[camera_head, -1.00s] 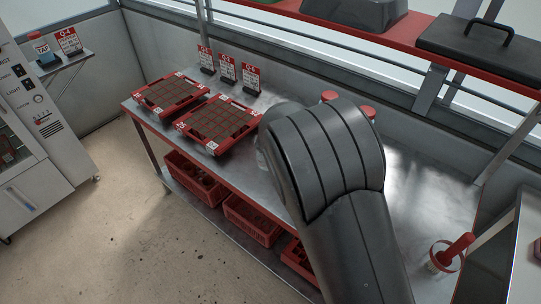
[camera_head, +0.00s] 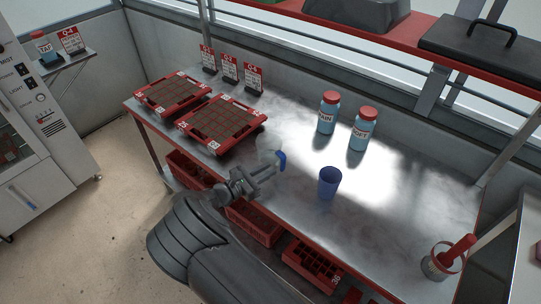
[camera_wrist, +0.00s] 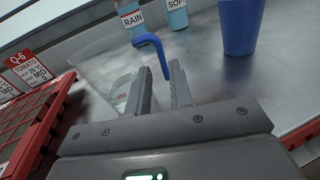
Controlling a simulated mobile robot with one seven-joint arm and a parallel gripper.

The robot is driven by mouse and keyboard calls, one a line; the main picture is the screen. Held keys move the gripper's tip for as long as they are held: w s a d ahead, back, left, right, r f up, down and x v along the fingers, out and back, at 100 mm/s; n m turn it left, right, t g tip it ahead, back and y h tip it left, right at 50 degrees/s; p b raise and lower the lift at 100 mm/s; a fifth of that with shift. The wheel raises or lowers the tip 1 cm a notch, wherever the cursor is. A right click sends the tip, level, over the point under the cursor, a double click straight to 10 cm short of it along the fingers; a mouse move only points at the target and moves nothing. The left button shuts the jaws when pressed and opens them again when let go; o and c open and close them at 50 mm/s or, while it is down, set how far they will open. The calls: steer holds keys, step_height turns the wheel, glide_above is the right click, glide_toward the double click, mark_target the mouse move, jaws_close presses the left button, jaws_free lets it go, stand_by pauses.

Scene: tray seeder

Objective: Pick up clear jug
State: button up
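The clear jug stands on the metal bench. Its see-through body (camera_head: 268,158) is hard to make out, and its blue handle (camera_head: 282,160) is on the right side. In the wrist view the blue handle (camera_wrist: 150,40) hooks down in front of the fingers, and the clear body (camera_wrist: 108,72) is to the left. My gripper (camera_head: 270,172) is at the jug, at the bench's front edge. In the wrist view my gripper (camera_wrist: 161,70) has its fingers apart, with the handle's lower end showing between the fingertips. I see no firm contact.
A blue cup (camera_head: 329,184) stands to the right of the jug. A RAIN bottle (camera_head: 327,118) and a second red-capped bottle (camera_head: 361,134) stand behind it. Two red seed trays (camera_head: 228,141) lie to the left. Red crates (camera_head: 255,224) sit below the bench (camera_head: 400,215).

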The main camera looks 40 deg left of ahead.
mark_target(283, 160)
steer(key=x, duration=0.7)
steer(key=shift+r, duration=0.15)
steer(key=shift+c, duration=0.3)
jaws_close()
